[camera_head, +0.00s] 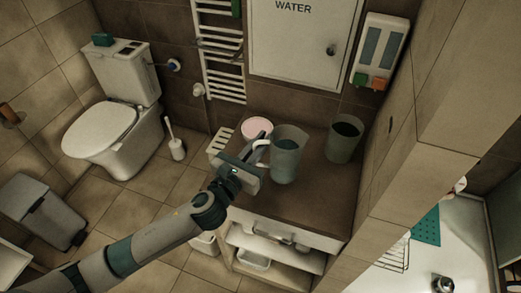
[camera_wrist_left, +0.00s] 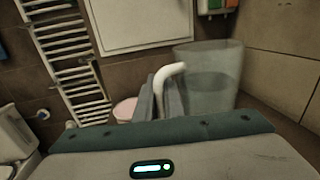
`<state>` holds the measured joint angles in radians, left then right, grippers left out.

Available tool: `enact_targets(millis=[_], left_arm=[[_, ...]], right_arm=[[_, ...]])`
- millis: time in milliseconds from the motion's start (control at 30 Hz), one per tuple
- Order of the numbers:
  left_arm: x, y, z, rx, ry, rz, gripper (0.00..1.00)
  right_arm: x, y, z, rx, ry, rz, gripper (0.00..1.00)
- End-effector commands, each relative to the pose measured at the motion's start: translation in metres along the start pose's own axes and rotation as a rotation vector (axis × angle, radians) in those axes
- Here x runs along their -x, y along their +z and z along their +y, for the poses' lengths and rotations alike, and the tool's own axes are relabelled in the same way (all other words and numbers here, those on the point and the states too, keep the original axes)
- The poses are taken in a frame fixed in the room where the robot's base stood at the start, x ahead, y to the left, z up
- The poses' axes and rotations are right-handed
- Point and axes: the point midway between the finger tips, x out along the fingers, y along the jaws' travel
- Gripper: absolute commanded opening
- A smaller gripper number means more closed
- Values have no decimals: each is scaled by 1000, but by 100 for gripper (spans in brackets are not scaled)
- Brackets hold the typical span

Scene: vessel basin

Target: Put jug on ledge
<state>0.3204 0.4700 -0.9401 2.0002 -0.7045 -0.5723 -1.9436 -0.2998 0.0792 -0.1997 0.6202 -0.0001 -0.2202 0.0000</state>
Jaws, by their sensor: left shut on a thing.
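The jug (camera_head: 286,158) is a translucent grey-green vessel with a white handle. It is upright over the brown ledge (camera_head: 318,200); I cannot tell whether its base touches the surface. My left gripper (camera_head: 259,158) comes in from the left and is shut on the jug's handle. In the left wrist view the jug (camera_wrist_left: 212,82) stands to the right of the fingers (camera_wrist_left: 165,100), with the curved white handle between them. The fingers' lower parts are hidden behind the gripper body. My right gripper is not in view.
A dark green-grey cup (camera_head: 345,140) stands on the ledge right of the jug. A round pink-topped item (camera_head: 257,127) is behind the gripper. A towel radiator (camera_head: 220,60) and tiled wall are behind, a tiled pillar (camera_head: 400,170) on the right. The ledge's front is clear.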

Motion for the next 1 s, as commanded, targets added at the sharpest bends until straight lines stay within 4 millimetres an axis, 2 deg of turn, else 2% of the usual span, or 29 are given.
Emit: enact_targets(millis=[433,767,1000], left_arm=[[3,-2,2,0,-1,-3,0],[3,-36,3,1,2,-1,0],[3,-41,3,1,-1,-3,0]], right_arm=[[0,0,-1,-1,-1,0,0],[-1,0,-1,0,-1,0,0],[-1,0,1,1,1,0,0]])
